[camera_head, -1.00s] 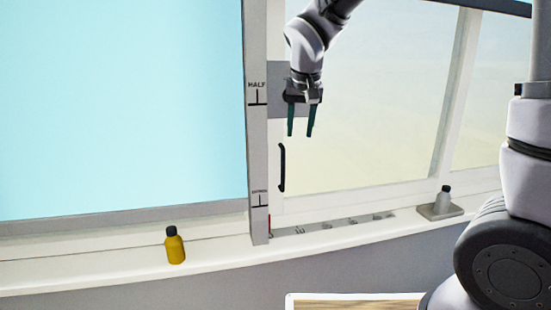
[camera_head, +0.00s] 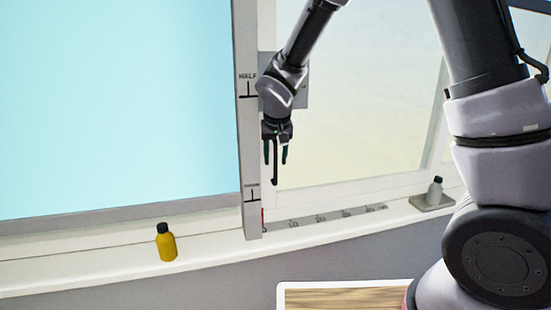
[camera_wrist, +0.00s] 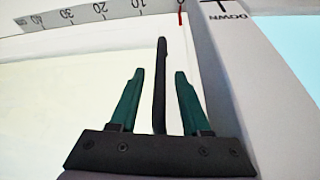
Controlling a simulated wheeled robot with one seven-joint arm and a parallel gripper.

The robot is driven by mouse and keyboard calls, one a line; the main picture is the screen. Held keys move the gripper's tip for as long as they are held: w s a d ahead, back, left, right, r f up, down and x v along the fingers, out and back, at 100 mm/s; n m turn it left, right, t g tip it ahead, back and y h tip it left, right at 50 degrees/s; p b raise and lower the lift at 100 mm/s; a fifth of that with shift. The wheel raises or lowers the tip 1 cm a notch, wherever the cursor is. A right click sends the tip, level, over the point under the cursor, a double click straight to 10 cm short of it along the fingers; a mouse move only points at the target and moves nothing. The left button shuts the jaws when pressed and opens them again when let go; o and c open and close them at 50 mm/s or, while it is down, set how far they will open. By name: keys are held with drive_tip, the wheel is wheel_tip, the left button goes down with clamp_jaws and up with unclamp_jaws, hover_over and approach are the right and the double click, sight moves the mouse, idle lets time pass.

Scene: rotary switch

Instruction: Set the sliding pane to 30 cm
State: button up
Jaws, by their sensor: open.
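The sliding pane (camera_head: 350,140) is a pale glass pane in a white frame, right of the grey post. Its black upright handle (camera_head: 275,168) is near its left edge. My gripper (camera_head: 276,156) is open and points down at the handle's upper part. In the wrist view the handle (camera_wrist: 161,85) appears between the two green fingers of my gripper (camera_wrist: 157,72), with gaps on both sides; depth is hard to judge. A grey scale (camera_head: 330,215) lies along the sill. In the wrist view a red mark (camera_wrist: 180,14) stands at the scale's 0 end.
The grey post (camera_head: 249,130) with HALF and DOWN marks stands close left of my gripper. A yellow bottle (camera_head: 166,243) stands on the sill left of it. A wooden-topped surface (camera_head: 345,296) is in front.

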drive_tip(key=shift+f, duration=0.15)
clamp_jaws()
idle(1.4)
